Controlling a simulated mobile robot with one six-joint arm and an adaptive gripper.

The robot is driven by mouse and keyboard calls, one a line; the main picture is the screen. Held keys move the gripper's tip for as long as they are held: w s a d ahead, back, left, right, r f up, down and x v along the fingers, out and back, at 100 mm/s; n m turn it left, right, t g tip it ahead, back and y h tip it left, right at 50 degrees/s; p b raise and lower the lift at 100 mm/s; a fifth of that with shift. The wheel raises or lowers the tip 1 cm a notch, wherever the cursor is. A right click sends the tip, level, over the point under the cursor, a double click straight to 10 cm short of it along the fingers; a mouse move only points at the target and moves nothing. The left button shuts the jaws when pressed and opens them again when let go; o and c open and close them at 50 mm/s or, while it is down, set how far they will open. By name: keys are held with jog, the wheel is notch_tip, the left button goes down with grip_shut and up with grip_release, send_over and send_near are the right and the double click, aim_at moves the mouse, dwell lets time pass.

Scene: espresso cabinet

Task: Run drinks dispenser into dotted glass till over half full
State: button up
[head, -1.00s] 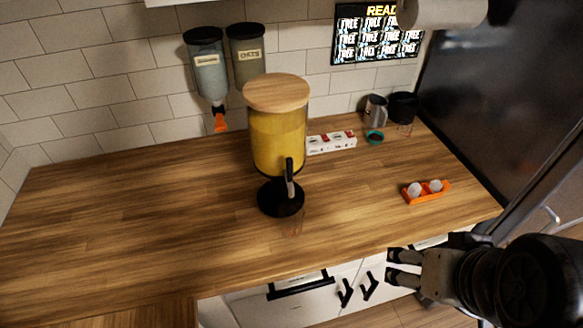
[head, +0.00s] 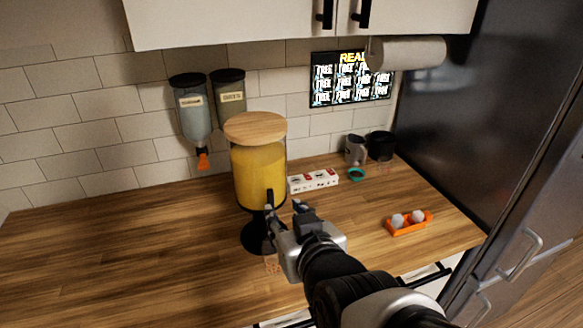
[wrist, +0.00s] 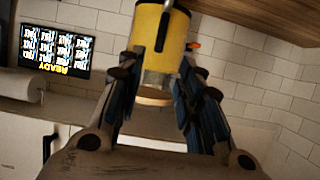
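The drinks dispenser (head: 259,165) stands on the counter, with a yellow-filled tank, round wooden lid and black foot. Its black tap lever (head: 270,197) faces my side. In the wrist view, which is upside down, the dispenser (wrist: 147,28) and lever (wrist: 163,30) lie beyond my fingertips. A faint, see-through glass, seemingly the dotted glass (head: 272,264), stands in front of the foot, partly hidden by my gripper. Its contents cannot be made out. My gripper (head: 285,214) is close to the lever; contact cannot be told. Its fingers (wrist: 160,62) are apart with nothing between them.
An orange holder with eggs (head: 408,223) sits at the right. A white carton (head: 313,181), teal ring (head: 357,174), metal jug (head: 355,150) and dark pot (head: 380,146) stand behind. A dark fridge (head: 470,110) bounds the right. The left counter is clear.

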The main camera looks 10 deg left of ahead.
aim_at(271, 197)
jog(key=p+x, duration=0.6)
jog(key=x, duration=0.8)
jog(key=shift+w+p, duration=0.15)
jog(key=shift+p, duration=0.25)
jog(key=shift+d, duration=0.1)
jog(key=shift+c, duration=0.3)
grip_shut()
